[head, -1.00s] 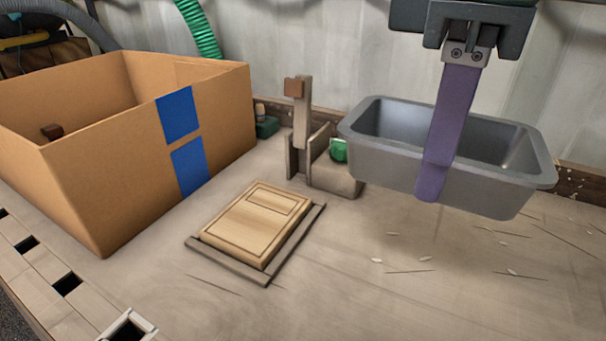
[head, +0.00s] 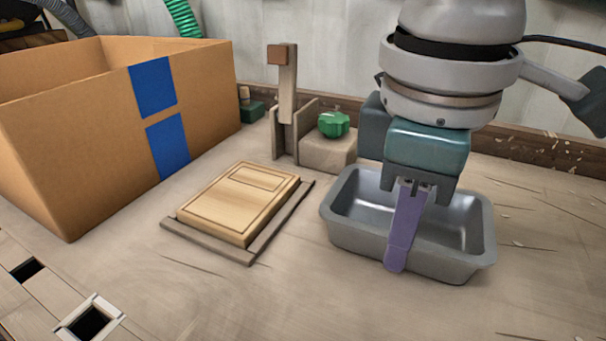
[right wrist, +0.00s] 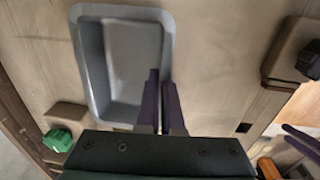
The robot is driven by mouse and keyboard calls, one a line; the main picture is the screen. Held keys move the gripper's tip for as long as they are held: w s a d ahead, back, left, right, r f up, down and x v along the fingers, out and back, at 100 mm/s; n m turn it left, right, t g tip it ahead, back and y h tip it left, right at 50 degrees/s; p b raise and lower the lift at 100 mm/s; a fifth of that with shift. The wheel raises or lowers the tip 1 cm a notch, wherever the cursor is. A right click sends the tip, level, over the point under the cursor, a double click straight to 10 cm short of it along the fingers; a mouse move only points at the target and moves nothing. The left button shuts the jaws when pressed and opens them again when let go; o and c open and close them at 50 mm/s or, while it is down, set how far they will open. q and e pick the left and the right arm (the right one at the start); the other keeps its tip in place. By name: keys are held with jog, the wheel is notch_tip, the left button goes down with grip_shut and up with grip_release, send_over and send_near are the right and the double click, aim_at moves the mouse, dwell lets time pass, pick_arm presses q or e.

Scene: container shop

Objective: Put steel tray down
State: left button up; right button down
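The grey steel tray (head: 345,238) is level on the workbench, its base appearing to touch the top. My right gripper (head: 397,262) points down over it, with one purple finger outside the near wall. In the right wrist view the tray (right wrist: 88,60) has its rim between my two close-set purple fingers (right wrist: 161,102), so the gripper looks shut on the rim. My left gripper is not in the head view; purple pieces (right wrist: 300,138) at the right edge of the wrist view may be its fingers, with their state unclear.
A wooden board (head: 245,200) in a low frame lies left of the tray. A wooden stand (head: 287,95) and a green knob (head: 334,124) are behind. A large cardboard box (head: 95,165) stands left. The bench in front of and right of the tray is clear.

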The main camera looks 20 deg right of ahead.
jog(key=c, duration=1.5)
grip_release()
jog(key=shift+f, duration=0.15)
jog(key=o, duration=0.4)
